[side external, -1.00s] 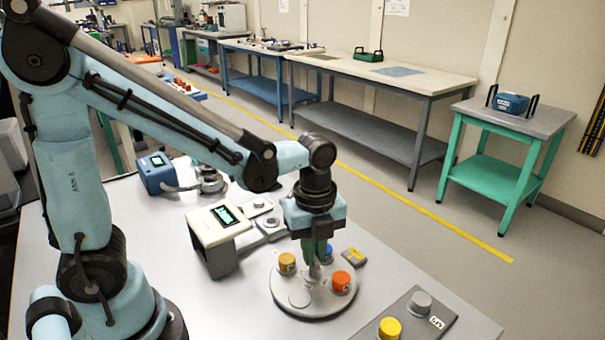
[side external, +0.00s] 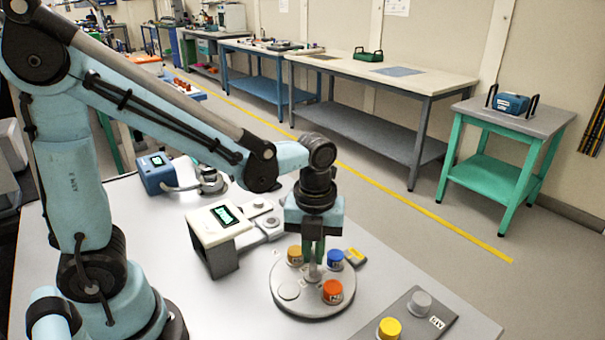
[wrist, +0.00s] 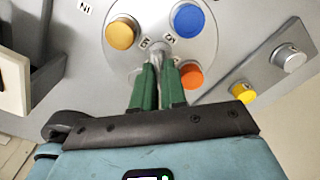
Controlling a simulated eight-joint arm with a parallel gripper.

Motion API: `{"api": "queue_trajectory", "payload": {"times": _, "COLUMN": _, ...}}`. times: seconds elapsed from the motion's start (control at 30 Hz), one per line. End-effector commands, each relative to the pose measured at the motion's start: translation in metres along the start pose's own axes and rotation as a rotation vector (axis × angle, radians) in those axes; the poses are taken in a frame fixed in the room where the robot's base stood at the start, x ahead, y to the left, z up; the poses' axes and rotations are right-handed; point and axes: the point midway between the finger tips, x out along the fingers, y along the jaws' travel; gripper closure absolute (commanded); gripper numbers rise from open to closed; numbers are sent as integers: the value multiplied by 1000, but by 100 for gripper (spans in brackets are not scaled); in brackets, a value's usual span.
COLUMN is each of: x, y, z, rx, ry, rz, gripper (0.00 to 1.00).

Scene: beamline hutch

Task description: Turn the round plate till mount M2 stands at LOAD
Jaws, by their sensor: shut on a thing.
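The round plate (side external: 313,306) lies on the grey table and bears an amber mount (side external: 294,256), a blue mount (side external: 335,259), an orange mount (side external: 333,291) and a bare pale seat (side external: 289,290). The wrist view shows the amber (wrist: 121,34), blue (wrist: 188,20) and orange (wrist: 191,76) mounts around the centre post (wrist: 159,50). My gripper (side external: 313,266) points down over the plate's middle, its green fingers shut on the post; its fingertips also show in the wrist view (wrist: 159,68). Small labels near the post are too blurred to tell which mount is M2. I cannot make out a LOAD mark.
A white boxy instrument with a green display (side external: 220,226) stands left of the plate. A grey strip (side external: 418,326) at front right holds a yellow cap (side external: 389,328) and a grey cap (side external: 420,301).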

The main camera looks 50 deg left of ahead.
Motion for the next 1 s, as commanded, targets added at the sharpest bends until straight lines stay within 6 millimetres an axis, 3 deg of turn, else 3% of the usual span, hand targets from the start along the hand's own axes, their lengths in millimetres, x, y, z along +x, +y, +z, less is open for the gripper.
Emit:
{"api": "queue_trajectory", "payload": {"times": 0.27, "x": 0, "y": 0, "z": 0, "rx": 0, "ry": 1, "rz": 0, "gripper": 100}}
{"api": "queue_trajectory", "payload": {"times": 0.3, "x": 0, "y": 0, "z": 0, "rx": 0, "ry": 1, "rz": 0, "gripper": 85}}
{"api": "queue_trajectory", "payload": {"times": 0.47, "x": 0, "y": 0, "z": 0, "rx": -1, "ry": 1, "rz": 0, "gripper": 63}}
{"api": "queue_trajectory", "payload": {"times": 0.77, "x": -1, "y": 0, "z": 0, "rx": -1, "ry": 0, "rz": 0, "gripper": 63}}
{"api": "queue_trajectory", "payload": {"times": 1.0, "x": -20, "y": 0, "z": 0, "rx": -1, "ry": 0, "rz": 0, "gripper": 63}}
